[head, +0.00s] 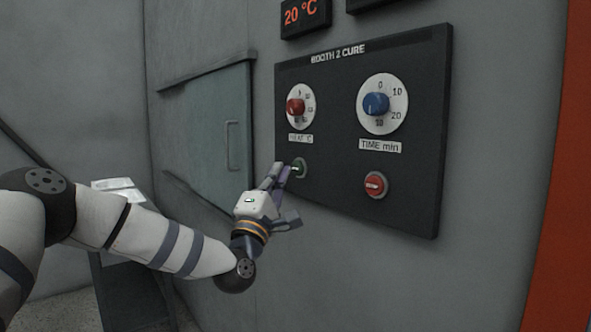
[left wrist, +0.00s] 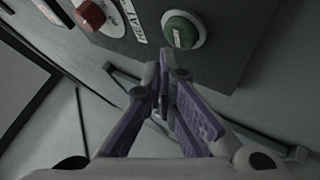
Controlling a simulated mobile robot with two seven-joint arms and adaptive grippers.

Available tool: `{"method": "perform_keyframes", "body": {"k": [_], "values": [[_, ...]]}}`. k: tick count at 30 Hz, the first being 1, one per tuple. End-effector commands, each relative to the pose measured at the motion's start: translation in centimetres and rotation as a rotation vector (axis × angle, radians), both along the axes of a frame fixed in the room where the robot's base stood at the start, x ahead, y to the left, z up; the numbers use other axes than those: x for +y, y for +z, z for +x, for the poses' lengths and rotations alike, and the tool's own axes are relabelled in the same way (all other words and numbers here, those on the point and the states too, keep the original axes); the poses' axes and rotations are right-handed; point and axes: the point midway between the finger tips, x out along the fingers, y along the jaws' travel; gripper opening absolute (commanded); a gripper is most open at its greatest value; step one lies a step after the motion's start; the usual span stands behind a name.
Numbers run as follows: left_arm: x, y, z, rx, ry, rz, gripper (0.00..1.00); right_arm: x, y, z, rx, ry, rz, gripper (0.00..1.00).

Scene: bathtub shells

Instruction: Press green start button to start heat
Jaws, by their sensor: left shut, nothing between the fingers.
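The green button (head: 299,168) sits at the lower left of the dark control panel (head: 330,195), below the red HEAT knob (head: 296,106). My left gripper (head: 281,168) is shut and empty, just left of the button in the head view, partly overlapping its edge. In the left wrist view the green button (left wrist: 183,31) shows uncovered above the closed fingertips (left wrist: 164,62), with a gap between them in the picture. Whether the fingers touch the panel is hard to tell. My right gripper is not in view.
A blue TIME knob (head: 376,104) and a red button (head: 376,184) are on the panel's right side. A display (head: 305,14) above reads 20 °C. A greenish door (head: 205,130) with a handle is left of the panel. An orange-red strip (head: 562,170) stands far right.

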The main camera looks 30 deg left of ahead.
Motion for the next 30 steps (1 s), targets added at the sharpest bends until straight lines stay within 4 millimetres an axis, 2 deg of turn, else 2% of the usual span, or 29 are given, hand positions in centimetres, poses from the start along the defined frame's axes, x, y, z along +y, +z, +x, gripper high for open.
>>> {"method": "perform_keyframes", "body": {"k": [30], "values": [[-0.5,-0.1,1.2,0.001,0.0,0.0,0.0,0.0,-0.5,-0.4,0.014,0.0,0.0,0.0]]}}
